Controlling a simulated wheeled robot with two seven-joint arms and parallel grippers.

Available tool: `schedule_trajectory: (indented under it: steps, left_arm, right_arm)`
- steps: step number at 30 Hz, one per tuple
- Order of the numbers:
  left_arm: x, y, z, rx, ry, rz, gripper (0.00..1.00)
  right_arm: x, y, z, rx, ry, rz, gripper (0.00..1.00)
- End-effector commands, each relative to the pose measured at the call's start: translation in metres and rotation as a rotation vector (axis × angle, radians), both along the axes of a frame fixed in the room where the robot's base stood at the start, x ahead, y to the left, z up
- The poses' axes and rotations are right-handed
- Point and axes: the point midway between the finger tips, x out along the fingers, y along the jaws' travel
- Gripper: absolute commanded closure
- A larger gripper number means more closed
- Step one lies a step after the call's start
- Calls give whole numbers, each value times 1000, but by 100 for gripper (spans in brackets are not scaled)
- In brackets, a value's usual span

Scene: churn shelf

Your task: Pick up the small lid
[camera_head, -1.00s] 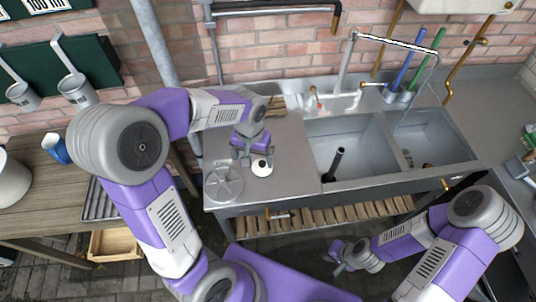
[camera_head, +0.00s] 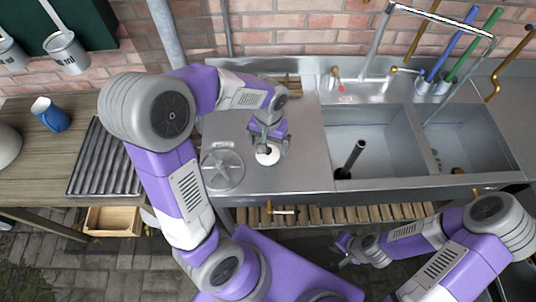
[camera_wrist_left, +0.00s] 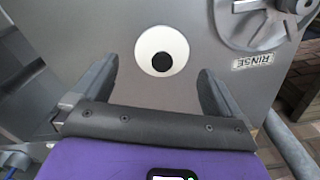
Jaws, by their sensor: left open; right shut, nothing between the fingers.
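The small lid (camera_head: 268,155) is a white disc with a black knob. It lies on the steel counter just below my left gripper (camera_head: 268,140) in the head view. In the left wrist view the small lid (camera_wrist_left: 162,52) sits beyond and between the two spread fingertips of my left gripper (camera_wrist_left: 158,75). That gripper is open and empty, with its fingers apart from the lid. My right gripper (camera_head: 347,247) is shut and empty, low in front of the sink unit.
A round spoked grey metal piece (camera_head: 223,169) lies left of the lid; it also shows in the left wrist view (camera_wrist_left: 258,18), near a RINSE label (camera_wrist_left: 253,61). A wooden table (camera_head: 40,180) stands left.

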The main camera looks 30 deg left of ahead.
Motion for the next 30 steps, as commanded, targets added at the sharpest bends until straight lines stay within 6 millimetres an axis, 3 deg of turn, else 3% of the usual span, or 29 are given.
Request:
schedule_trajectory:
  steps: [7,17,27,30]
  left_arm:
    - [0,3,-39,0,3,0,0]
    - [0,3,-45,-1,0,0,0]
    - [1,3,-45,-1,0,0,50]
    - [1,3,-45,-1,-1,0,50]
  right_arm:
    - [0,0,-15,0,0,0,100]
    - [0,0,-15,0,0,0,100]
    - [0,0,-16,0,0,0,100]
    - [0,0,-16,0,0,0,100]
